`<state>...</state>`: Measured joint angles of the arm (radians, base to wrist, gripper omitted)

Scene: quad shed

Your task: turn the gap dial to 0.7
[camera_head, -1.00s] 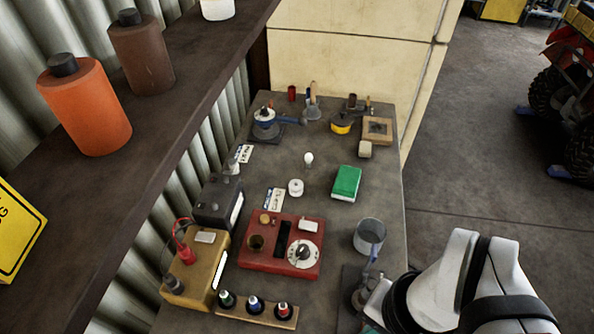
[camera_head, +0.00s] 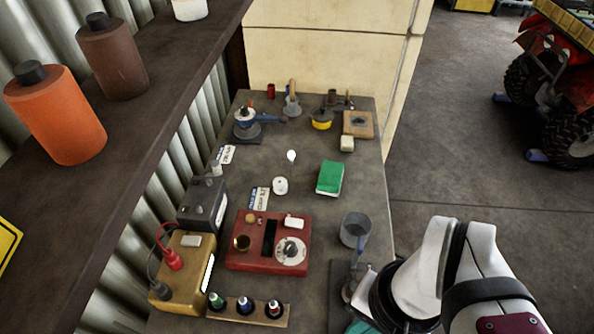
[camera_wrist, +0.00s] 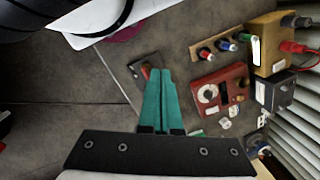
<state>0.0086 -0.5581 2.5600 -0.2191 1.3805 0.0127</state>
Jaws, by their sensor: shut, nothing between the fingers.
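The gap dial (camera_head: 290,251) is a round white dial with a dark knob on the right part of a red box (camera_head: 241,263) on the bench. In the wrist view the dial (camera_wrist: 208,94) shows on the red box (camera_wrist: 231,77), to the right of my gripper. The scale marks are too small to read. My gripper (camera_wrist: 160,72) has teal fingers, shut together and empty, apart from the dial. In the head view my gripper's fingers are mostly hidden behind my white arm at the bottom right.
A grey cup (camera_head: 355,230) with a blue handle stands right of the red box. A green block (camera_head: 330,178) lies behind it. A wooden strip (camera_head: 240,313) with coloured knobs lies in front, and a tan box (camera_head: 180,270) with cables stands left.

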